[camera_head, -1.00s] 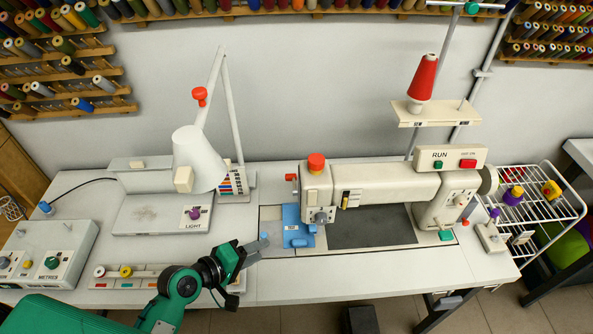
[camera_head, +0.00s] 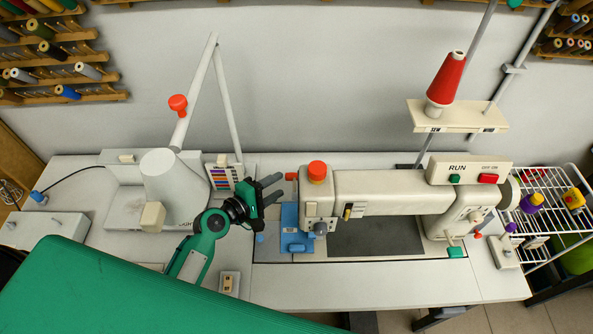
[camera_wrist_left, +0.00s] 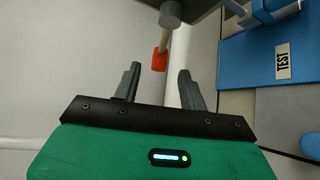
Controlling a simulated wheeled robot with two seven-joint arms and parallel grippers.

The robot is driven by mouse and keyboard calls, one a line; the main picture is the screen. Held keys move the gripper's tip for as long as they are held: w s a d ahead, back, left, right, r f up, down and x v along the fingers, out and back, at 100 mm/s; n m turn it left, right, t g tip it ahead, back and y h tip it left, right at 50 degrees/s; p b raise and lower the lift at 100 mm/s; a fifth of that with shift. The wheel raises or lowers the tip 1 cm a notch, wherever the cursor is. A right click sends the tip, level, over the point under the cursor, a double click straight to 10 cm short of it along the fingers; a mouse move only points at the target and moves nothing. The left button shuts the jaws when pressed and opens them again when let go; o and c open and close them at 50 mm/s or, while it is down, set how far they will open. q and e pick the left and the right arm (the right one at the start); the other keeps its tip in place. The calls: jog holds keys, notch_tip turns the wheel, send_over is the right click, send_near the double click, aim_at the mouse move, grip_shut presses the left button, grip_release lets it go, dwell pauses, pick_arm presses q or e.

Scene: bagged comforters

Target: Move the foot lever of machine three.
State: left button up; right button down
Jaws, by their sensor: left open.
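A cream sewing machine (camera_head: 380,192) stands on the white table. A small red-tipped lever (camera_head: 291,176) sticks out from the left side of its head; I take it for the foot lever, but no label on it is readable. My left gripper (camera_head: 280,186) is left of the machine head, with its fingers pointing at the lever. In the left wrist view the gripper (camera_wrist_left: 160,70) is open, and the red tip (camera_wrist_left: 159,61) of the lever shows between the fingertips, with no clear contact. My right gripper is out of view.
A blue block (camera_head: 296,232) sits under the machine head. A red knob (camera_head: 317,171) tops the head. A white lamp (camera_head: 172,190) stands close left of my left gripper. A thread stand with a red cone (camera_head: 446,80) rises behind. A wire rack (camera_head: 545,200) is at right.

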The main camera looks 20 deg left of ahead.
aim_at(296, 174)
pick_arm(q)
jog(key=p+x, duration=0.1)
jog(key=x, duration=0.6)
jog(key=shift+w, duration=0.2)
jog(key=shift+w+d+f, duration=0.15)
jog(key=shift+w+d, duration=0.15)
jog(key=shift+w, duration=0.1)
grip_shut()
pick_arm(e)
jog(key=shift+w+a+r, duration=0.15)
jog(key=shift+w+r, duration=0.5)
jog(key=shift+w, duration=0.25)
